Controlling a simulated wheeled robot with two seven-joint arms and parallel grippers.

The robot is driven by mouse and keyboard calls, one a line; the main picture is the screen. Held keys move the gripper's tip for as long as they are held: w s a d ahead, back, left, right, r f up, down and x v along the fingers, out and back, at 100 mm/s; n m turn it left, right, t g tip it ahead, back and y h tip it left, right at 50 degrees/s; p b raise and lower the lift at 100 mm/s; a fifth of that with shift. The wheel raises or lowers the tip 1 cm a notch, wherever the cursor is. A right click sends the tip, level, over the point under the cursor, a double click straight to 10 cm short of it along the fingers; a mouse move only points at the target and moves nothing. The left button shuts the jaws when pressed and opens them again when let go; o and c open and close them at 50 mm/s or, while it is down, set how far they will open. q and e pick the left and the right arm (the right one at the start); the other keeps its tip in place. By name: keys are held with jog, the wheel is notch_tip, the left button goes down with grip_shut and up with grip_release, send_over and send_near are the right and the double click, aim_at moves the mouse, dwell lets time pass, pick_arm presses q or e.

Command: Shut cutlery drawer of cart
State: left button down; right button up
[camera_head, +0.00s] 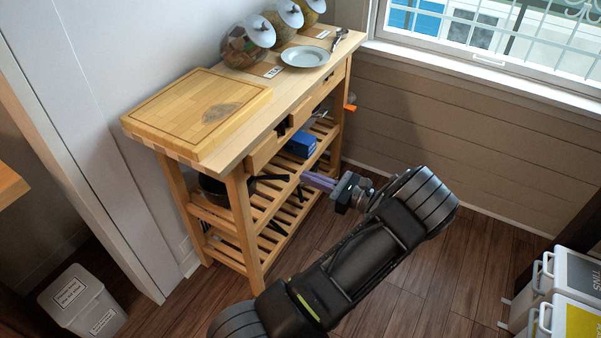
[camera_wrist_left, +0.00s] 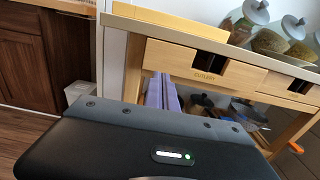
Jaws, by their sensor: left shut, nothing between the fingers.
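The wooden cart (camera_head: 233,165) stands against the wall. Its cutlery drawer (camera_head: 266,151) is the near left one, under the cutting board; its front seems to stand out a little from the cart. In the left wrist view the drawer front (camera_wrist_left: 185,62) shows its CUTLERY label and a dark handle cutout. My left gripper (camera_head: 306,178) has purple fingers, shut and empty, in front of the cart and lower than the drawer. In the left wrist view the fingers (camera_wrist_left: 160,80) lie side by side, overlapping the drawer's lower left; contact cannot be told. My right gripper is not in view.
A second drawer (camera_head: 325,88) sits to the right. On top are a cutting board (camera_head: 200,105), a plate (camera_head: 305,56) and glass jars (camera_head: 243,45). A blue box (camera_head: 301,143) and a dark pan (camera_head: 213,188) are on the shelf below. Bins stand at lower left (camera_head: 82,300) and right (camera_head: 575,325).

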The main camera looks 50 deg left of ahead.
aim_at(262, 159)
pick_arm(q)
jog(key=p+x, duration=0.3)
jog(key=x, duration=0.9)
jog(key=shift+s+a, duration=0.2)
jog(key=shift+a, duration=0.1)
jog(key=shift+s+a, duration=0.15)
jog(key=shift+a, duration=0.2)
jog(key=b+x, duration=0.1)
jog(key=x, duration=0.2)
jog(key=shift+s+a, duration=0.1)
jog(key=shift+a, duration=0.15)
jog(key=shift+r, duration=0.15)
